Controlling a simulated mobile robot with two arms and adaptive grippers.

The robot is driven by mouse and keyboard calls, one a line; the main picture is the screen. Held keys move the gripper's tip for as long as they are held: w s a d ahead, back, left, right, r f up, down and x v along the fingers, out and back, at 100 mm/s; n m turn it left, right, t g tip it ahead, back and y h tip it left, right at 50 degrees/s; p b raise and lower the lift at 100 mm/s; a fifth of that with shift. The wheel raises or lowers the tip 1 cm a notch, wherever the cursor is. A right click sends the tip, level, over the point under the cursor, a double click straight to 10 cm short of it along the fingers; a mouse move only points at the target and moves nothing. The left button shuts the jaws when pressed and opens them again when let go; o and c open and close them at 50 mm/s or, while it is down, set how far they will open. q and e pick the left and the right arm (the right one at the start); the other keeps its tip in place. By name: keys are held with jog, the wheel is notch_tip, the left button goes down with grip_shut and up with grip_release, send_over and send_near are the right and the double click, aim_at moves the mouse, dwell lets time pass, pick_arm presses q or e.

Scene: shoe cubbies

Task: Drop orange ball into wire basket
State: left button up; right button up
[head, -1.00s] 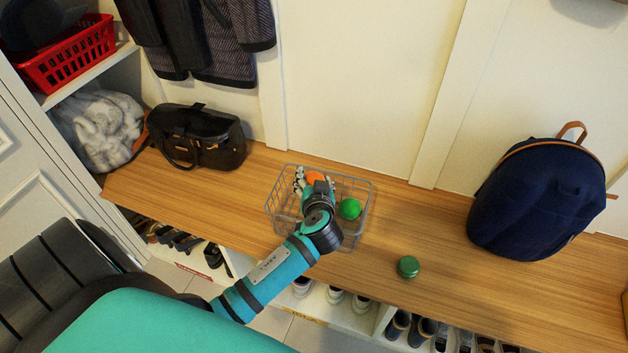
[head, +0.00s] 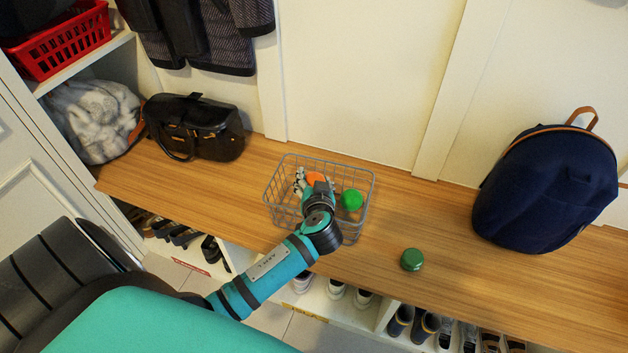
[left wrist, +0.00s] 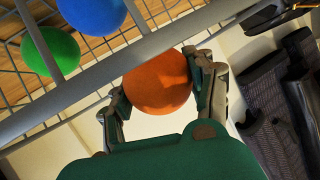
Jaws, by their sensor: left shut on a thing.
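The orange ball (head: 316,179) is between the fingers of my left gripper (head: 312,184), which is shut on it over the wire basket. The left wrist view shows the ball (left wrist: 158,82) with a finger of my left gripper (left wrist: 160,95) on each side. The grey wire basket (head: 357,222) stands on the wooden bench; its rim (left wrist: 130,58) crosses the left wrist view. A green ball (head: 352,200) is inside the basket, and the left wrist view also shows a blue ball (left wrist: 92,12) there. My right gripper is not in view.
A green round item (head: 411,260) lies on the wooden bench (head: 440,215) right of the basket. A black handbag (head: 195,128) stands left and a navy backpack (head: 548,185) right. Shoes (head: 410,322) sit in cubbies below. The bench between basket and backpack is mostly clear.

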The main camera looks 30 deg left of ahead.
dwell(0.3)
pick_arm(q)
jog(key=o, duration=1.2)
jog(key=shift+o, duration=0.2)
jog(key=v, duration=1.2)
jog(key=shift+f, duration=0.1)
